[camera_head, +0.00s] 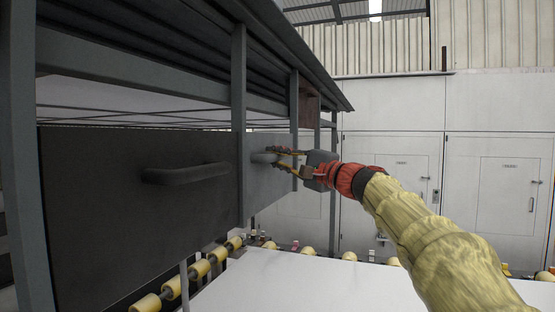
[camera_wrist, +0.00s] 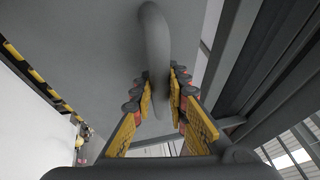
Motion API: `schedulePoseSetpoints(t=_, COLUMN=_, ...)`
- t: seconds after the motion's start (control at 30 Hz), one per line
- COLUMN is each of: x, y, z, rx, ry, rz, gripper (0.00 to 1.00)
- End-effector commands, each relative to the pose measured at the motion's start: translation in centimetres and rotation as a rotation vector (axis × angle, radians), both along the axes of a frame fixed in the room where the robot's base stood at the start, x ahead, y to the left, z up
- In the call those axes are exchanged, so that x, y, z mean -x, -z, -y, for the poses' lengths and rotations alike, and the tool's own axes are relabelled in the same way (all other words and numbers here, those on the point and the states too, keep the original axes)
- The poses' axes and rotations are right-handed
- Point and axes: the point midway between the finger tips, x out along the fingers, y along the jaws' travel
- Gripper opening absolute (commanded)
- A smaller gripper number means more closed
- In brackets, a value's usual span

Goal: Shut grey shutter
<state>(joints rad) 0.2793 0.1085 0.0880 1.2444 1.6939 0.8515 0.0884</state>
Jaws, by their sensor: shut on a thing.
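The grey shutter (camera_head: 272,190) is the lighter flat panel beyond the dark panel, partly hidden behind an upright post. Its curved grey handle (camera_head: 263,157) stands out near its upper part. My gripper (camera_head: 281,160) reaches in from the right and is shut on this handle. In the wrist view the handle (camera_wrist: 155,40) runs down between the yellow finger pads of my gripper (camera_wrist: 161,88), with the plain face of the shutter (camera_wrist: 95,40) behind it. I cannot tell how far the shutter stands from its frame.
A dark panel (camera_head: 100,230) with its own bar handle (camera_head: 187,173) is at the left. Grey posts (camera_head: 239,120) stand near my gripper under a slatted roof. Yellow rollers (camera_head: 200,268) line a white surface (camera_head: 290,285) below. Pale cabinets (camera_head: 390,190) stand at the back.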

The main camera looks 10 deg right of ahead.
Motion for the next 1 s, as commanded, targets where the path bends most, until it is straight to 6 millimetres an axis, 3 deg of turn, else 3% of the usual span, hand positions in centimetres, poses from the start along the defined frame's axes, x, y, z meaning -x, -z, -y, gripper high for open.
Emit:
schedulePoseSetpoints(t=0.03, x=-0.3, y=1.0, z=0.0, rx=0.001, ry=-0.002, rz=-0.014, gripper=0.0)
schedulePoseSetpoints(t=0.17, x=-0.4, y=1.1, z=0.0, rx=0.001, ry=-0.002, rz=-0.016, gripper=0.0)
schedulePoseSetpoints(t=0.2, x=-0.4, y=1.2, z=0.0, rx=0.002, ry=-0.002, rz=-0.017, gripper=0.17)
schedulePoseSetpoints(t=0.5, x=-0.3, y=0.9, z=0.1, rx=0.0, ry=-0.002, rz=-0.013, gripper=0.35)
schedulePoseSetpoints(t=0.83, x=0.0, y=0.6, z=0.2, rx=0.001, ry=-0.001, rz=-0.008, gripper=0.35)
schedulePoseSetpoints(t=1.0, x=1.5, y=0.8, z=1.2, rx=0.001, ry=0.002, rz=-0.007, gripper=0.35)
